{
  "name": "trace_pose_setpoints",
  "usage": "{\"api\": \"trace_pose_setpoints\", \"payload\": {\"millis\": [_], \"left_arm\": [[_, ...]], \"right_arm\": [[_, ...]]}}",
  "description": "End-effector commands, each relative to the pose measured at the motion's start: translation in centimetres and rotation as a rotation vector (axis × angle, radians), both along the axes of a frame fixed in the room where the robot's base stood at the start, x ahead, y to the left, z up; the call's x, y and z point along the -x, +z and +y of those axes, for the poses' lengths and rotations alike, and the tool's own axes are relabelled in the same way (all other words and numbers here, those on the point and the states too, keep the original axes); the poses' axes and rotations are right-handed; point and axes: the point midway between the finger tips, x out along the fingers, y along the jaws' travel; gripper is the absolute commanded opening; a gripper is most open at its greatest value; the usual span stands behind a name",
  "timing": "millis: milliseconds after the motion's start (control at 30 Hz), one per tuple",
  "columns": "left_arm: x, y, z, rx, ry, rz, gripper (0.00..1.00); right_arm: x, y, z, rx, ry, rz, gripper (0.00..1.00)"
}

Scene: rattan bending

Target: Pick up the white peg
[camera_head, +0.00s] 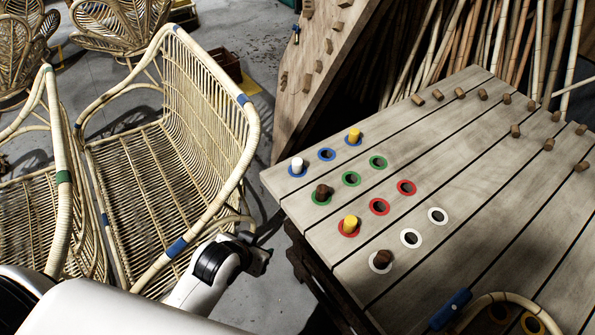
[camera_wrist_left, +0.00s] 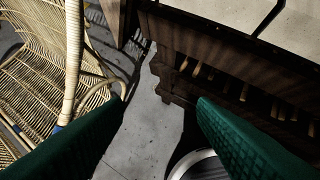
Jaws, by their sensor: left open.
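The white peg (camera_head: 297,165) stands upright in a blue-ringed hole near the left corner of the wooden table (camera_head: 470,190). A yellow peg (camera_head: 354,135) stands in another blue-ringed hole to its right. My left gripper (camera_head: 258,258) is low beside the table's left edge, below and left of the white peg and apart from it. The white peg is not visible in the left wrist view. My right gripper is not in view.
Brown pegs (camera_head: 322,192) and another yellow peg (camera_head: 349,223) stand in other ringed holes. A rattan chair (camera_head: 170,160) is left of my left arm. A bent rattan piece with a blue band (camera_head: 450,309) lies at the table's front. Small wooden blocks line the back.

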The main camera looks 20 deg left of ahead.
Motion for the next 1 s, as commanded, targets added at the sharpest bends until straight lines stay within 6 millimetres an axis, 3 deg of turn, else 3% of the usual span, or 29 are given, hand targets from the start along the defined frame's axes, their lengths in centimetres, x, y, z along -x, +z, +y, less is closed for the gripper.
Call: {"api": "trace_pose_setpoints", "payload": {"millis": [33, 200, 433, 567, 800, 1000], "left_arm": [[-2.5, 1.7, -0.1, 0.013, 0.002, -0.100, 0.52], [-8.3, 5.6, -0.6, 0.063, 0.001, -0.345, 0.52], [-12.5, 9.0, -1.2, 0.111, -0.012, -0.546, 0.52], [-14.1, 9.0, -1.4, 0.117, -0.013, -0.568, 0.52], [-17.8, 7.3, -1.9, 0.118, -0.013, -0.565, 0.52], [-19.2, 6.7, -2.1, 0.118, -0.013, -0.564, 0.52]], "right_arm": [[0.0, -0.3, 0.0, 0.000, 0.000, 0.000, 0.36], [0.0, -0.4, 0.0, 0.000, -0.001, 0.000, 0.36], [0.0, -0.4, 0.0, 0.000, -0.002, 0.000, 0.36], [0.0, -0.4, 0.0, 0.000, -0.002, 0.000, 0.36], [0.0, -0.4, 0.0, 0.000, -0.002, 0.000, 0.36], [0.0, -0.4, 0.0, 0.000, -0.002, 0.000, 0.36]]}}
